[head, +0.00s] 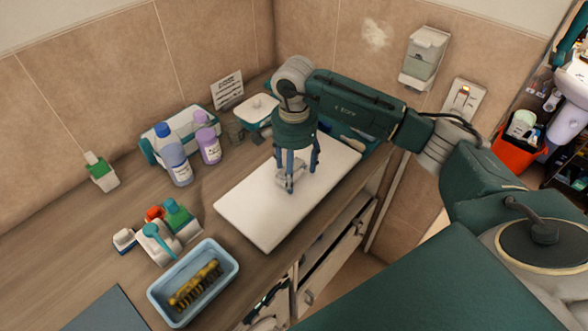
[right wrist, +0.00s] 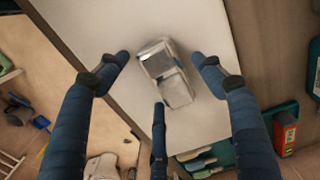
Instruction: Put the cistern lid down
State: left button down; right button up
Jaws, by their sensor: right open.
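The cistern lid (head: 262,218), a flat white slab, lies on the wooden counter along its front edge. A shiny metal push-button piece (right wrist: 168,75) sits on its top. My right gripper (head: 297,174) points down over the lid, its blue fingers open and spread around the metal piece. In the right wrist view the lid (right wrist: 95,25) fills the middle, and the fingers stand apart from the metal piece with nothing gripped. Whether the fingertips touch the lid I cannot tell. My left gripper is not in view.
A blue tray (head: 236,265) with a yellow-brown brush stands in front left of the lid. Several bottles, including a purple one (head: 209,146), stand behind left. A white-lidded container (head: 258,108) is near the wall. Bare counter (head: 60,240) lies at the left.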

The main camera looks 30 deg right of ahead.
jog(key=shift+r, duration=0.2)
notch_tip(320, 180, up, 10)
jog(key=b, duration=0.3)
jog(key=shift+r+b, duration=0.25)
jog(key=shift+b, duration=0.1)
jog(key=shift+o, duration=0.6)
jog(key=shift+r, duration=0.25)
notch_tip(320, 180, down, 6)
jog(key=shift+s+d+f+p, duration=0.1)
jog(key=shift+f+p, duration=0.1)
jog(key=shift+p, duration=0.55)
jog(key=shift+f+p, duration=0.25)
jog(key=shift+p, duration=0.05)
notch_tip(320, 180, down, 4)
jog(key=shift+f+p, duration=0.25)
jog(key=shift+p, duration=0.85)
jog(key=shift+w+f, duration=0.15)
jog(key=shift+w, duration=0.05)
grip_shut()
